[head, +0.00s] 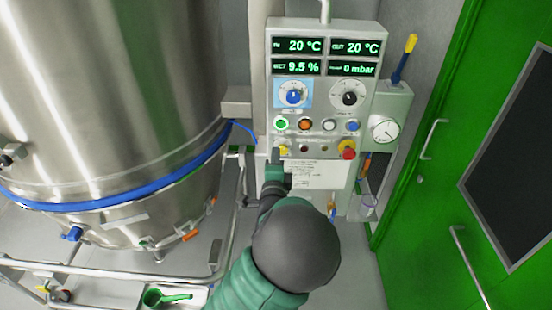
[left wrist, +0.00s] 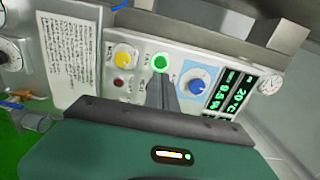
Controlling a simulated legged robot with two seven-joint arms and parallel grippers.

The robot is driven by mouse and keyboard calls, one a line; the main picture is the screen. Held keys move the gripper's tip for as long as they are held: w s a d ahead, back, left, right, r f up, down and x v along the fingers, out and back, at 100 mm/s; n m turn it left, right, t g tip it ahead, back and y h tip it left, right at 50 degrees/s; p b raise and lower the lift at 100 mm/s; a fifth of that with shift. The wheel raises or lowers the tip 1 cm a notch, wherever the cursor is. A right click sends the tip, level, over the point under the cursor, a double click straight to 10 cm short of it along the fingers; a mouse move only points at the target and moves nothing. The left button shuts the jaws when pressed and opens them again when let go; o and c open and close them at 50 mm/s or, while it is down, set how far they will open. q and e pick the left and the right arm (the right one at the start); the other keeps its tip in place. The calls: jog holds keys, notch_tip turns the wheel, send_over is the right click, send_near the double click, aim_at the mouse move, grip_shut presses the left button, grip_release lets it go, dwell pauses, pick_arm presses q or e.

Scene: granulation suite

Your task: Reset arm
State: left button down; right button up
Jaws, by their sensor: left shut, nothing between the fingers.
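My left arm (head: 298,243) reaches up from the bottom of the head view toward a control panel (head: 322,110). My left gripper (head: 276,156) is shut and empty, in front of the panel's lower left, near a yellow knob (head: 284,150). In the left wrist view the closed fingers (left wrist: 161,92) point at the panel, just below the lit green button (left wrist: 160,62). The yellow knob (left wrist: 124,56) and the blue dial (left wrist: 198,85) lie to either side of them. I cannot tell whether the fingertips touch the panel. My right gripper is not in view.
A large steel vessel (head: 110,100) with a blue band stands at left, with metal rails (head: 120,268) around its base. A green door (head: 425,220) is at right. A red knob (head: 348,150), a gauge (head: 384,129) and a printed sheet (head: 318,175) are near the gripper.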

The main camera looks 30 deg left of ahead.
pick_arm(q)
jog(key=s+d+f+n+g+h, duration=0.3)
jog(key=d+f, duration=0.1)
jog(key=f, duration=0.2)
jog(key=s+d+f+n+g+h, duration=0.2)
jog(key=s+d+f+n, duration=0.1)
jog(key=f, duration=0.3)
jog(key=s+d+f+n+g+h, duration=0.2)
jog(key=s+d+g, duration=0.2)
jog(key=s, duration=0.5)
jog(key=s+d+f+n+g+h, duration=0.2)
jog(key=s+d+n+g, duration=0.1)
jog(key=s+d, duration=0.4)
jog(key=s, duration=0.3)
jog(key=shift+d+n+g, duration=0.3)
jog(key=shift+d+g, duration=0.1)
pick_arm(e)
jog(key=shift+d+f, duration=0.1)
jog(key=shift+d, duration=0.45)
